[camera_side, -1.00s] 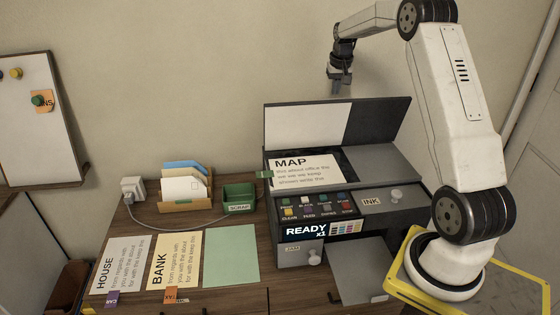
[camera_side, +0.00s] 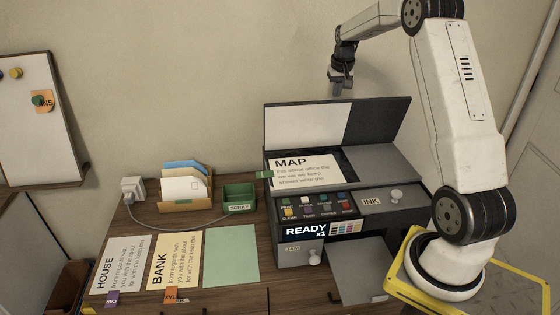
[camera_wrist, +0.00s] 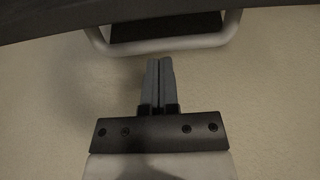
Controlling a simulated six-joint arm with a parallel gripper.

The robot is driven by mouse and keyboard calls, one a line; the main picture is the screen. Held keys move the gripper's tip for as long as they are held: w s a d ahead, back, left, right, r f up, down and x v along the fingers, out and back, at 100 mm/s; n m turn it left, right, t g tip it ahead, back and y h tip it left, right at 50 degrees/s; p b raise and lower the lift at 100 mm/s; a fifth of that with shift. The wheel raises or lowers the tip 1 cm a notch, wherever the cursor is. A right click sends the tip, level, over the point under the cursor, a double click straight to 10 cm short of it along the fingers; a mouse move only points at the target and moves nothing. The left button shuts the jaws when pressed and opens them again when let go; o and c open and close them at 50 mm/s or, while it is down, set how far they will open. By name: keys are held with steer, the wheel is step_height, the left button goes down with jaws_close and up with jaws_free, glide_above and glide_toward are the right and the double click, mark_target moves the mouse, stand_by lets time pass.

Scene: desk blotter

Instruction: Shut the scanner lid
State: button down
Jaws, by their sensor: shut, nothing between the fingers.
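The scanner lid (camera_side: 378,122) stands raised at the back of the scanner, its inner side half white and half dark. The MAP sheet (camera_side: 305,170) lies on the dark glass (camera_side: 349,158) of the open scanner. My gripper (camera_side: 341,92) is shut and empty, above and behind the raised lid near the wall. In the wrist view my gripper (camera_wrist: 159,62) shows its two fingers pressed together. A dark edge with a pale bar (camera_wrist: 165,47) crosses the top of that view, likely part of the lid, apart from the fingertips as far as I can tell.
The scanner's button panel (camera_side: 318,208) reads READY x1. The HOUSE sheet (camera_side: 115,265), BANK sheet (camera_side: 173,260) and a green sheet (camera_side: 231,256) lie at the left. A green SCRAP tray (camera_side: 239,195) and a letter holder (camera_side: 186,204) stand behind them.

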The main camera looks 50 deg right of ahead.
mark_target(343, 100)
steer(key=shift+s+a+t+h, duration=0.3)
steer(key=shift+s+a, duration=0.15)
stand_by(0.3)
steer(key=shift+s+a+f+t+h, duration=0.1)
steer(key=shift+s+a+t+h, duration=0.5)
steer(key=shift+s+a, duration=0.4)
steer(key=shift+s+a+f, duration=0.2)
steer(key=shift+s+a, duration=0.5)
steer(key=shift+s+a+f+t+h, duration=0.45)
steer(key=shift+s+a+f, duration=1.15)
steer(key=shift+f, duration=0.5)
steer(key=shift+s+a+f+t+h, duration=0.4)
steer(key=shift+s+a+f, duration=1.25)
steer(key=shift+f, duration=0.5)
steer(key=shift+s+a+f+t+h, duration=0.45)
steer(key=shift+s+a+f, duration=1.15)
steer(key=shift+f, duration=0.5)
